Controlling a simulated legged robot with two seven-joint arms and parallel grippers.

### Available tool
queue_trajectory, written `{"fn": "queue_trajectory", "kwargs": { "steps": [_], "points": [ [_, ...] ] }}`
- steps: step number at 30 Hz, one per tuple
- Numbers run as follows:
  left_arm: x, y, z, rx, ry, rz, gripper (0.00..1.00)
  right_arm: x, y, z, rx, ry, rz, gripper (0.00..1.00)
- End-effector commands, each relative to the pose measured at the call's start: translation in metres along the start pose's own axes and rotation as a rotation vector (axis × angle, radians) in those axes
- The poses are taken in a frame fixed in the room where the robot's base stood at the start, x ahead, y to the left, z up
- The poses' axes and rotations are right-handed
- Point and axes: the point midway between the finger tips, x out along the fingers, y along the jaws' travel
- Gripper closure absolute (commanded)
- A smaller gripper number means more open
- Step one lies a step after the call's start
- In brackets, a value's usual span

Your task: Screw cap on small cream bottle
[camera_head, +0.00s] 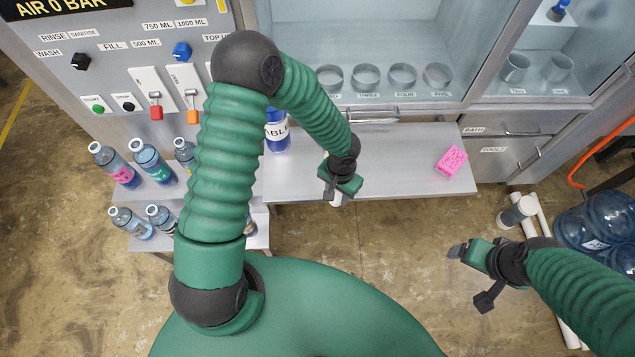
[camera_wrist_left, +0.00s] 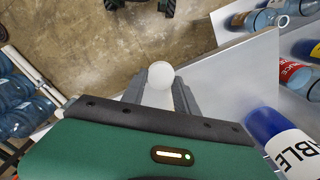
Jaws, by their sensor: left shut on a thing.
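My left gripper (camera_head: 338,192) is above the front edge of the grey counter and shut on a small white round-topped thing. In the left wrist view the white thing (camera_wrist_left: 160,75) sits between the fingertips. I cannot tell whether it is the loose cap or the top of the small cream bottle. No separate cream bottle or second cap is clearly in view. My right gripper (camera_head: 462,250) is over the floor, away from the counter, with no held thing visible.
A blue bottle with a white label (camera_head: 277,132) stands on the counter (camera_head: 400,155), partly behind my left arm. A pink sponge (camera_head: 451,162) lies at its right end. Several labelled bottles (camera_head: 122,170) stand on the left shelf. Large blue jugs (camera_head: 610,215) are at right.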

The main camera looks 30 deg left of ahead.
Motion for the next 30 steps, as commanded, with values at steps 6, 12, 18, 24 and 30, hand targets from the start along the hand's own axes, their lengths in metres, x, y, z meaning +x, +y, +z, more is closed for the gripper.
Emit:
{"fn": "queue_trajectory", "kwargs": {
  "steps": [6,12,18,24,30],
  "points": [
    [-0.002,0.033,0.002,0.001,0.000,-0.001,1.00,0.011,0.000,0.002,0.000,0.000,0.000,0.21],
    [-0.004,0.038,0.002,-0.002,-0.001,0.000,1.00,0.011,0.000,0.002,0.000,0.000,0.000,0.21],
    [-0.004,0.038,0.002,-0.001,-0.001,0.000,1.00,0.010,0.000,0.002,0.000,0.000,0.000,0.21],
    [-0.030,0.014,-0.005,-0.034,0.008,-0.021,1.00,0.010,0.000,0.002,0.000,0.000,0.000,0.21],
    [-0.104,-0.037,-0.004,-0.113,0.006,-0.024,1.00,0.011,0.000,0.002,0.000,0.000,0.000,0.21]
  ]
}}
